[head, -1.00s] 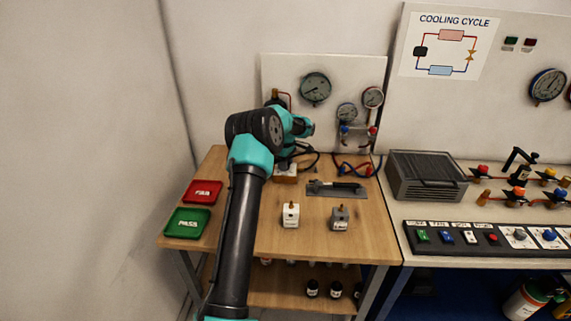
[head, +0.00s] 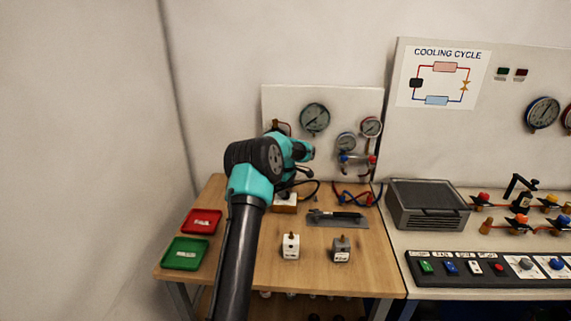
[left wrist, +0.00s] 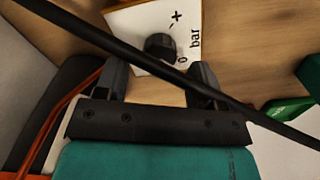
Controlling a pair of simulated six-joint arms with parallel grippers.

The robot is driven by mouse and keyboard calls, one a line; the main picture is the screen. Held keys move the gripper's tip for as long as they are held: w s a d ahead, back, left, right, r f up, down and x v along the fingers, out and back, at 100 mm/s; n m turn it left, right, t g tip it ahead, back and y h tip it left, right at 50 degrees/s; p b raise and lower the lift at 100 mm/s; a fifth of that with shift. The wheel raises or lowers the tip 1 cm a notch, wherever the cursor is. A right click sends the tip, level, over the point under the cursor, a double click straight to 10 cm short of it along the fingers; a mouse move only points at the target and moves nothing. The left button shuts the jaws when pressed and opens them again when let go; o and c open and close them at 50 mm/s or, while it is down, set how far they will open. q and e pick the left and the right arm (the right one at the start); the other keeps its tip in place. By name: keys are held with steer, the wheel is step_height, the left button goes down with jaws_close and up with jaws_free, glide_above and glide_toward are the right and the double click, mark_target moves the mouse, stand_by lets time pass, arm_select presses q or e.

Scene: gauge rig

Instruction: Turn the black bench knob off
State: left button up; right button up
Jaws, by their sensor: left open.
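In the left wrist view, the black knob (left wrist: 160,46) stands on a white plate (left wrist: 185,15) marked with minus, plus, 0 and "bar". My left gripper (left wrist: 159,82) is open, its two dark fingers spread to the left and right of the knob's near side. Nothing is between the fingertips, and I cannot tell whether they touch the plate. In the head view, a small white-topped wooden block (head: 284,205) is on the wooden bench (head: 325,265), under my left arm. The arm hides most of the gripper and the knob there. My right gripper does not show.
A black hose (left wrist: 130,55) crosses the wrist view diagonally, close to the fingers. Red (head: 202,222) and green (head: 185,254) trays lie at the bench's left. A white block (head: 290,246), a grey block (head: 341,250) and a flat grey plate (head: 335,220) are at the right.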

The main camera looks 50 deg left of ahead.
arm_select(q)
step_height(320, 180, up, 15)
steer(key=shift+r, duration=0.15)
stand_by(0.6)
